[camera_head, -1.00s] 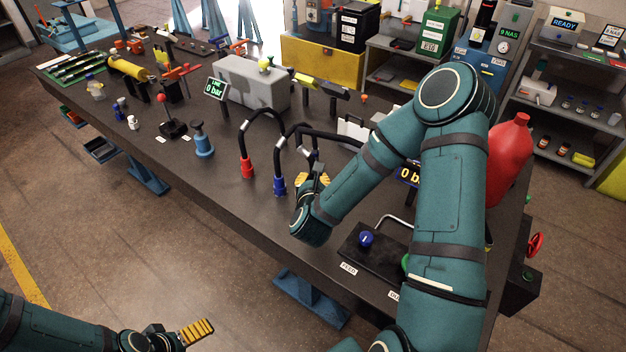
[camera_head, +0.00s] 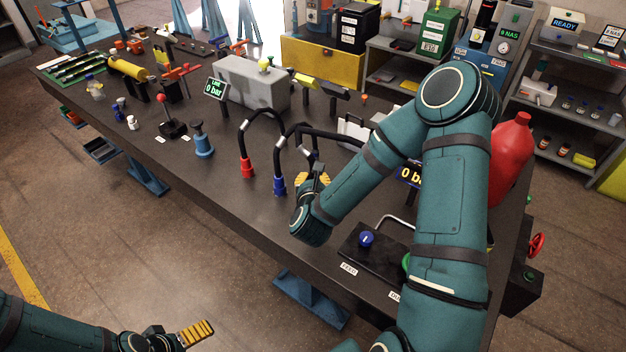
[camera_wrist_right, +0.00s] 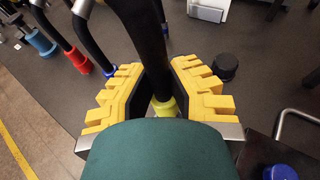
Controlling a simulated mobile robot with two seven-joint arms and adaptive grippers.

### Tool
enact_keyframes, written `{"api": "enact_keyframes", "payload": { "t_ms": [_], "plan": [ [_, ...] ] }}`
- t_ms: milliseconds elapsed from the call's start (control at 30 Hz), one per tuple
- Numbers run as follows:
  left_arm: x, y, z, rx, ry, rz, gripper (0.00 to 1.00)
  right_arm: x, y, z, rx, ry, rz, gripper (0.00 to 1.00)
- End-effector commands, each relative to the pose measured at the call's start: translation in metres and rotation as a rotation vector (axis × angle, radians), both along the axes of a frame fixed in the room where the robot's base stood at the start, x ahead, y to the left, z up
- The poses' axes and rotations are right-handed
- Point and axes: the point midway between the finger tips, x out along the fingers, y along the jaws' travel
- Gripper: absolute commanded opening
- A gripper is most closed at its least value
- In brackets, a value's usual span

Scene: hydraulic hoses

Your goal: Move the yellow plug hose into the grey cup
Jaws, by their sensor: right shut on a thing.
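The yellow plug (camera_wrist_right: 165,107) hangs at the lower end of a black hose (camera_wrist_right: 148,45) in the right wrist view. My right gripper (camera_wrist_right: 160,85) is shut on the yellow plug hose, its yellow ridged fingers on either side of it. In the head view my right gripper (camera_head: 314,180) is over the bench, beside the blue-plug hose, and my wrist hides the yellow plug. A dark round cup-like piece (camera_wrist_right: 225,66) stands to the right of the gripper; I cannot tell whether it is the grey cup. My left gripper (camera_head: 197,332) is off the bench's front edge, its opening unclear.
The red-plug hose (camera_head: 247,166) and blue-plug hose (camera_head: 279,184) stand left of my right gripper. A black control box with a blue button (camera_head: 366,239) lies to its right. A red bottle (camera_head: 511,155) stands farther right.

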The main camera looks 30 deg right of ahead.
Motion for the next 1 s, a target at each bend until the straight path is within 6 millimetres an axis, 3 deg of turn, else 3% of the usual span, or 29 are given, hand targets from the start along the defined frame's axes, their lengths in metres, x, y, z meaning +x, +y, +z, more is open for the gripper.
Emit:
{"api": "enact_keyframes", "payload": {
  "t_ms": [1000],
  "plan": [
    [0.0,0.0001,-0.0066,0.0,0.0,0.0,1.0,0.0004,-0.0003,0.0003,-0.001,-0.002,0.0,0.0]
  ]
}}
